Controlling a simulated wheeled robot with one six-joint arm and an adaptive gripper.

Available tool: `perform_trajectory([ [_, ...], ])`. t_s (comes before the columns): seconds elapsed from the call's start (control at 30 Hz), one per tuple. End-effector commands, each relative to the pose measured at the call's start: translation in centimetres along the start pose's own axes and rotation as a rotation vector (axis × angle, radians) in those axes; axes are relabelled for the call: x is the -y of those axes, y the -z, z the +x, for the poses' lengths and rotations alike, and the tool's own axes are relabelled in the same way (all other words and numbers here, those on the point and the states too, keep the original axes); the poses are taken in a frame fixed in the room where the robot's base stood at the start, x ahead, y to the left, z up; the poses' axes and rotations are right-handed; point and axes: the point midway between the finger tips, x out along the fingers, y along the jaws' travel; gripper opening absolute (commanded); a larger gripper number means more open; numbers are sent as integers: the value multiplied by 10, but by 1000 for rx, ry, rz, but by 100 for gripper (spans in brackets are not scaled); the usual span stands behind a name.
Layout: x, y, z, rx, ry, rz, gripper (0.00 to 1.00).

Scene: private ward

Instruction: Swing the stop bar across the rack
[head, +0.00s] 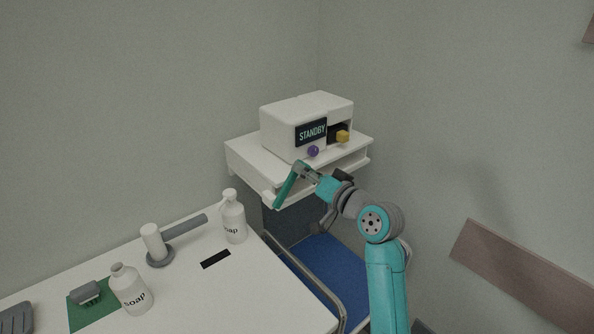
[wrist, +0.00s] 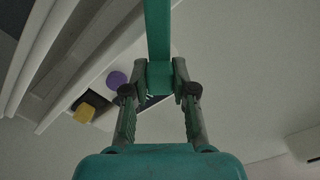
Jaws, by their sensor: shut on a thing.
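The teal stop bar (head: 285,187) slants down and to the left from my gripper (head: 307,173) in the head view, in front of the white shelf-like rack (head: 248,162). In the wrist view my gripper (wrist: 160,92) is shut on the end of the bar (wrist: 158,30), which runs straight up out of the picture. A white box (head: 281,121) with a STANDBY display stands on the rack. A purple ball (head: 313,151) and a yellow block (head: 342,137) show at its front. The bar's pivot cannot be made out.
A white table (head: 205,300) at lower left bears two soap bottles (head: 234,216) (head: 131,290), a white cylinder on a grey base (head: 152,243) and a black strip (head: 216,259). A blue seat (head: 322,265) with metal rails lies below the rack. A brownish rail (head: 520,275) runs along the right wall.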

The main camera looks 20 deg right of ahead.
Motion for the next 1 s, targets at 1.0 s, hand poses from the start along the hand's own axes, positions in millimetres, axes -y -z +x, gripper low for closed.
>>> perform_trajectory([
  [1.0,-84,-38,0,-1,-2,842,0],
])
